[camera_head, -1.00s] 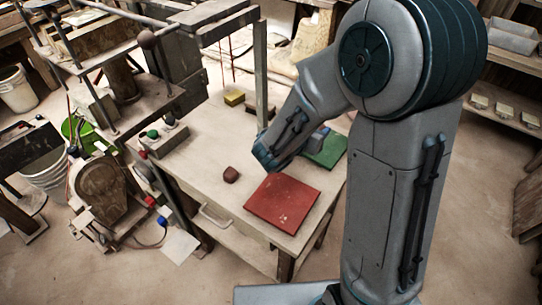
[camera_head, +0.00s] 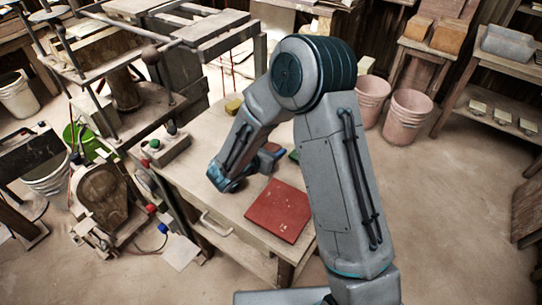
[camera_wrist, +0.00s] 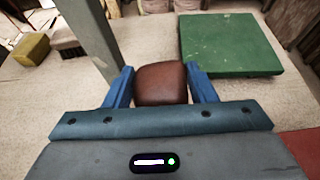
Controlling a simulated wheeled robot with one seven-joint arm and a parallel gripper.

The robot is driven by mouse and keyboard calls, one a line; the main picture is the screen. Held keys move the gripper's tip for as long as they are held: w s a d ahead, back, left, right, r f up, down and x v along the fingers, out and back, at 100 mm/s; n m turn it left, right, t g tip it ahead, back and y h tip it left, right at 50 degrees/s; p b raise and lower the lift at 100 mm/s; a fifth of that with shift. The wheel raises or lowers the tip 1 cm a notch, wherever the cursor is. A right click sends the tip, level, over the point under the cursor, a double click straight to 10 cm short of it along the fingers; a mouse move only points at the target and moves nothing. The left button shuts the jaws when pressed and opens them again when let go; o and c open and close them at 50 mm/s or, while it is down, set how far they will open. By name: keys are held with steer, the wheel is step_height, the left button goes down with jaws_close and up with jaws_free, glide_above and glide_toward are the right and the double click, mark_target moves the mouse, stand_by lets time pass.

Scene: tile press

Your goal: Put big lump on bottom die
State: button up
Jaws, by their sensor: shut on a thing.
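The brown, rounded big lump (camera_wrist: 160,88) sits between the blue fingers of my gripper (camera_wrist: 160,74) in the wrist view. The fingers are shut on its two sides. I cannot tell whether the lump touches the table. I cannot pick out the bottom die for sure; the press (camera_head: 150,95) stands at the upper left.
The table (camera_head: 232,213) holds a red mat (camera_head: 278,210), a yellow block (camera_head: 233,106) and a button box (camera_head: 166,147). A green mat (camera_wrist: 230,42) lies ahead right in the wrist view. A grey post (camera_wrist: 92,35) stands ahead left.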

steer(key=shift+f+p, duration=0.3)
steer(key=shift+f, duration=1.45)
steer(key=shift+f, duration=0.2)
steer(key=o, duration=0.8)
steer(key=shift+b, duration=0.3)
steer(key=shift+o, duration=0.8)
